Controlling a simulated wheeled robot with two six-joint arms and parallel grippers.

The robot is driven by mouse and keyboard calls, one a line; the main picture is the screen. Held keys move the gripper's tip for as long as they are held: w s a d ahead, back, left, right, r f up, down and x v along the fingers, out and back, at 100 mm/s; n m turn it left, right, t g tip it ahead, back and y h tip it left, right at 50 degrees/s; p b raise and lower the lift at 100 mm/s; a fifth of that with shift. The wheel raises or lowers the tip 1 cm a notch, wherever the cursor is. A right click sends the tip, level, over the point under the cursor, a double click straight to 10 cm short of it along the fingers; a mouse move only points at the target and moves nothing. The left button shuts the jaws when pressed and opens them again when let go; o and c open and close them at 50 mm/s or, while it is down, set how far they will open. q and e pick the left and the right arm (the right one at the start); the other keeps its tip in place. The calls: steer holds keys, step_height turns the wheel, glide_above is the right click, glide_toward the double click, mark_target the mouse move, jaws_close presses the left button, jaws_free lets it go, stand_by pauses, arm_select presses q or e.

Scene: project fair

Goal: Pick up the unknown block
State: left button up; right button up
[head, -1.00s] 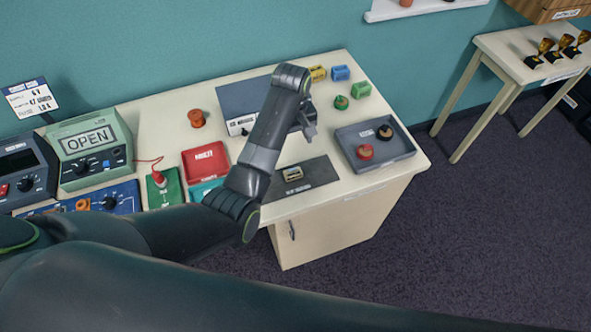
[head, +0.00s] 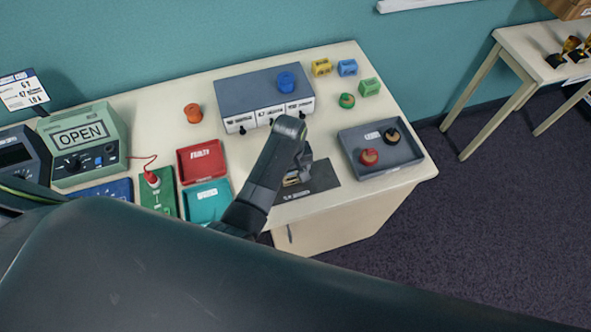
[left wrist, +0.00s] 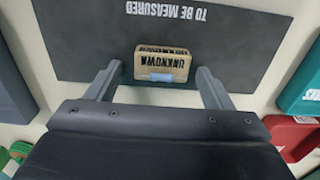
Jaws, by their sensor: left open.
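The unknown block (left wrist: 162,64) is a small tan block labelled UNKNOWN. It lies on the dark mat (left wrist: 225,40) marked TO BE MEASURED. In the head view the block (head: 291,181) shows partly behind my left gripper (head: 300,172), which is low over the mat (head: 322,178). In the left wrist view my left gripper (left wrist: 158,82) is open, with one finger on each side of the block's near end. I cannot tell whether the fingers touch it. My right gripper is not in view.
A grey tray (head: 400,163) with a red and a black knob is right of the mat. A red tray (head: 203,165) and a teal tray (head: 208,205) are to the left. A grey drawer box (head: 245,97) stands behind. A meter reading OPEN (head: 84,142) is at far left.

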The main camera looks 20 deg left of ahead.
arm_select(q)
steer(key=shift+w+f, duration=0.1)
steer(key=shift+f, duration=0.05)
steer(key=shift+d, duration=0.1)
steer(key=shift+s+r, duration=0.25)
steer(key=shift+s, duration=0.15)
steer(key=c, duration=0.3)
steer(key=shift+c, duration=2.5)
steer(key=shift+f, duration=0.1)
steer(key=shift+c, duration=1.2)
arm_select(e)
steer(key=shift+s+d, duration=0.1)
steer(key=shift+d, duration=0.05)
